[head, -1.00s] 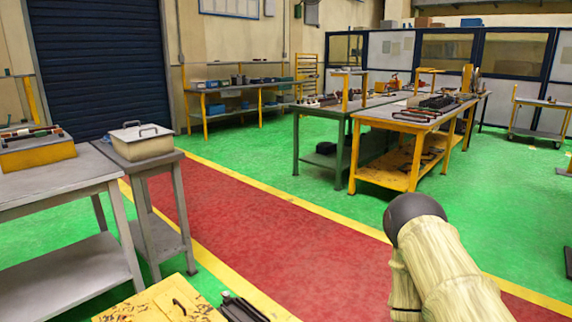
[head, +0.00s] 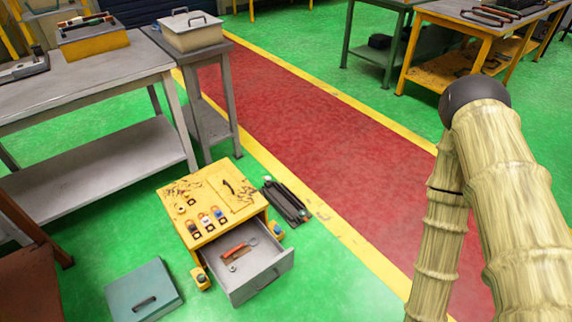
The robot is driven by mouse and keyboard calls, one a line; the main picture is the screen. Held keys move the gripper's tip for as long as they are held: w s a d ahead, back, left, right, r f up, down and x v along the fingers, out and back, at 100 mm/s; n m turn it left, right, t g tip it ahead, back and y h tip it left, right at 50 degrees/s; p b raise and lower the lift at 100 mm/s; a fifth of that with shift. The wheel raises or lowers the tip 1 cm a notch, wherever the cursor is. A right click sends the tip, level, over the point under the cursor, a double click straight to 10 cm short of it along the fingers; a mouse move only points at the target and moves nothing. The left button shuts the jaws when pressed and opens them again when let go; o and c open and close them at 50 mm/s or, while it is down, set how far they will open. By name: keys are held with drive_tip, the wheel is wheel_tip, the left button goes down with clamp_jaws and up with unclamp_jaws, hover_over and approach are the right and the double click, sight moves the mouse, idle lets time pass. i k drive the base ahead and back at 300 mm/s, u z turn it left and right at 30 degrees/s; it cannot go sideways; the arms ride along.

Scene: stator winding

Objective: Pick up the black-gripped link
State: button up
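I cannot tell for certain which thing is the black-gripped link. A red-handled tool (head: 236,249) with a ring-like metal end lies in the open grey drawer (head: 262,284) of a low yellow cabinet (head: 178,222). Several dark bars (head: 285,201) lie beside the cabinet on its right. A dark and reddish bar (head: 84,20) lies on a yellow box (head: 92,40) on the grey table at upper left. My arm shows at the right edge, but my gripper is not in view.
Small coloured pieces (head: 206,222) sit on the cabinet top. A grey-green case (head: 143,291) is on the floor at lower left. A grey table (head: 110,72) and a stand with a lidded box (head: 190,36) are behind. The red walkway (head: 310,120) is clear.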

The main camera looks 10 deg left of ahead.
sight(192, 228)
drive_tip(key=u, duration=0.35)
drive_tip(key=i, duration=1.05)
drive_tip(key=u, duration=1.75)
